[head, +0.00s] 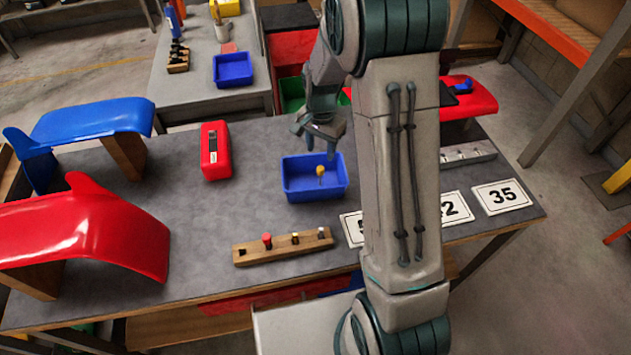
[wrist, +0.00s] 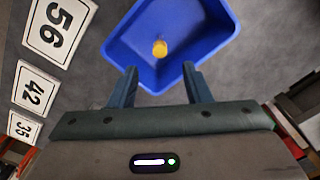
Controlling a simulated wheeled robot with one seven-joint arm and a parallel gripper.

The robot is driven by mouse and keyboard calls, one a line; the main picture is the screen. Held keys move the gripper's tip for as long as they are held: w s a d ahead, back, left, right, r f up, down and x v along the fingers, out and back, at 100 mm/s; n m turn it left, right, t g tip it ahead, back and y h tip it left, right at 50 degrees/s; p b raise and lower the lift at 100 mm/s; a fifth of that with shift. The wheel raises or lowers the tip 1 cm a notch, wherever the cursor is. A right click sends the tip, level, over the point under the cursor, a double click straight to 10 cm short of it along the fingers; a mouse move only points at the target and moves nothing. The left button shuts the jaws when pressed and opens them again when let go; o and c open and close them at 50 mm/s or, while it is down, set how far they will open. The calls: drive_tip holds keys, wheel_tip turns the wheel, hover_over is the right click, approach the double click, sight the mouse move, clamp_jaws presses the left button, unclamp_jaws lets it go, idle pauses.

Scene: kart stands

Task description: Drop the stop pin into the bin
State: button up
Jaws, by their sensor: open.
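The blue bin (head: 313,196) stands on the grey table, and it also shows in the wrist view (wrist: 222,42). A pin with a yellow head (head: 320,170) shows within the bin's walls, roughly upright, its thin shaft below the head. I cannot tell whether it touches the bin's floor. In the wrist view the yellow head (wrist: 160,48) lies beyond my fingertips, clear of them. My gripper (head: 317,143) is above the back part of the bin. In the wrist view its fingers (wrist: 160,72) are apart with nothing between them.
A wooden block (head: 283,246) with red and other pins lies in front of the bin. A red box (head: 215,150) stands left of it. Number cards, including 35 (head: 502,196), lie at right. Red (head: 90,225) and blue (head: 90,118) curved panels fill the left end.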

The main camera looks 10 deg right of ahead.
wheel_tip(320, 180, up, 6)
drive_tip(key=shift+b, duration=0.3)
drive_tip(key=shift+r, duration=0.1)
drive_tip(key=s+r+n+t, duration=0.1)
drive_tip(key=s+r+n, duration=0.3)
drive_tip(key=s, duration=0.7)
drive_tip(key=s+r+n+t, duration=0.2)
drive_tip(key=s+r+n, duration=0.3)
drive_tip(key=s, duration=0.7)
drive_tip(key=shift+r+t, duration=0.3)
drive_tip(key=shift+r, duration=0.45)
